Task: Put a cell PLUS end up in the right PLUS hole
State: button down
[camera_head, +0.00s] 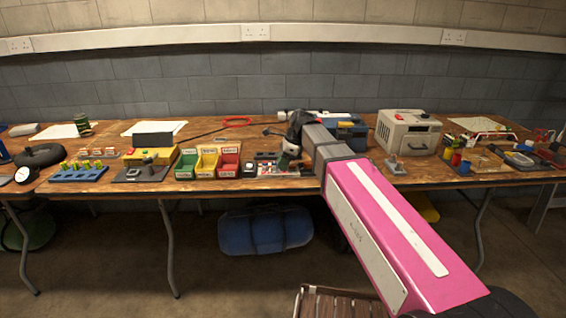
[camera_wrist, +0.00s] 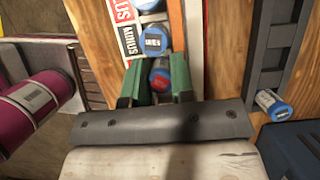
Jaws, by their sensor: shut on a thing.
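In the wrist view my gripper (camera_wrist: 157,74) has its two green fingers shut on a blue cell (camera_wrist: 160,79). A red patch shows on the cell's near side; which end points up I cannot tell for certain. Just beyond it, a PLUS and MINUS label strip (camera_wrist: 125,30) in red and white runs beside a row holding more blue cells (camera_wrist: 153,40). In the head view my gripper (camera_head: 287,158) is low over the red, white and dark charger area (camera_head: 275,171) at the table's front. The hole under the held cell is hidden.
Another blue cell (camera_wrist: 272,104) lies in a dark slotted rack in the wrist view. In the head view, green, yellow and red bins (camera_head: 207,163) stand left of my gripper. A beige box (camera_head: 408,133) stands right; a blue rack (camera_head: 78,173) stands far left.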

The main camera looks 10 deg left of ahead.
jog(key=shift+f, duration=0.15)
dwell(0.5)
jog(key=c, duration=0.9)
grip_release()
jog(key=shift+r, duration=3.5)
